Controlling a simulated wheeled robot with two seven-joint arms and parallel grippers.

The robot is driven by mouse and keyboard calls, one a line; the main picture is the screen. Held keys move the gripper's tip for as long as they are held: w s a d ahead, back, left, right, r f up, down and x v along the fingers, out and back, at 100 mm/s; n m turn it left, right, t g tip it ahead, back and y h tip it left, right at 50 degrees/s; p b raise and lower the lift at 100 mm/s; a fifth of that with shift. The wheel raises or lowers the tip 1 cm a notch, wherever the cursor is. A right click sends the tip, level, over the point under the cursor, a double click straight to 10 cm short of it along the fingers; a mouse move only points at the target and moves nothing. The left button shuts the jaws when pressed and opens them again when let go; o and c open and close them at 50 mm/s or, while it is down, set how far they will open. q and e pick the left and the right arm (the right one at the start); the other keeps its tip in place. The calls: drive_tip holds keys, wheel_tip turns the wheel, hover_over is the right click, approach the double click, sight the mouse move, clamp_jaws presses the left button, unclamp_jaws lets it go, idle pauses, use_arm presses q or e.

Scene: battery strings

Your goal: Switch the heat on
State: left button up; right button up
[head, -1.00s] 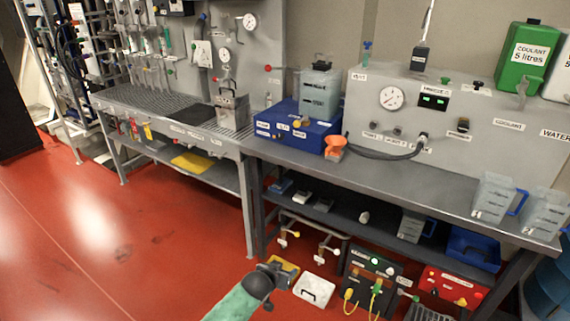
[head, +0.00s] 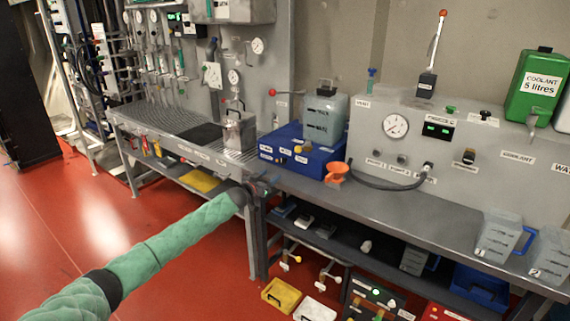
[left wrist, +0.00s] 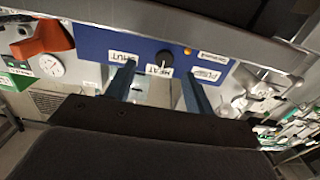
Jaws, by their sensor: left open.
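The blue box (head: 318,160) stands on the bench under a translucent tank, with white labels on its front. In the left wrist view its blue front panel (left wrist: 95,42) carries a black knob (left wrist: 165,59) beside a HEAT label (left wrist: 159,71). An orange lamp (left wrist: 187,51) is close to the knob. My left gripper (head: 266,184) is at the bench's front edge, in front of and below the box. In the left wrist view its two blue fingers (left wrist: 158,88) are apart, with the knob beyond the gap, apparently not touched. My right gripper is not in view.
An orange funnel (head: 336,171) stands at the box's right corner; its orange also shows in the left wrist view (left wrist: 45,38). A metal canister (head: 239,130) stands left of the box.

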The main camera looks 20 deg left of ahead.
sight(281, 162)
use_arm(q)
drive_tip(key=shift+w+a+r+p+x, duration=0.1)
drive_tip(key=shift+a+r+p+x, duration=0.2)
drive_tip(key=shift+x, duration=1.1)
drive_tip(key=shift+w+a+r+p+x, duration=0.15)
drive_tip(key=shift+p+x, duration=0.25)
drive_tip(key=shift+x, duration=1)
drive_tip(key=shift+s+a+r+p+x, duration=0.1)
drive_tip(key=shift+r+p+x, duration=0.25)
drive_tip(key=shift+x, duration=1.05)
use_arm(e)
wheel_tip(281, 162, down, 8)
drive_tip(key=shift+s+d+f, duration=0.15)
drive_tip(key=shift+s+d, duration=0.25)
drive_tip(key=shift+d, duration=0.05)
use_arm(q)
drive_tip(key=c, duration=0.9)
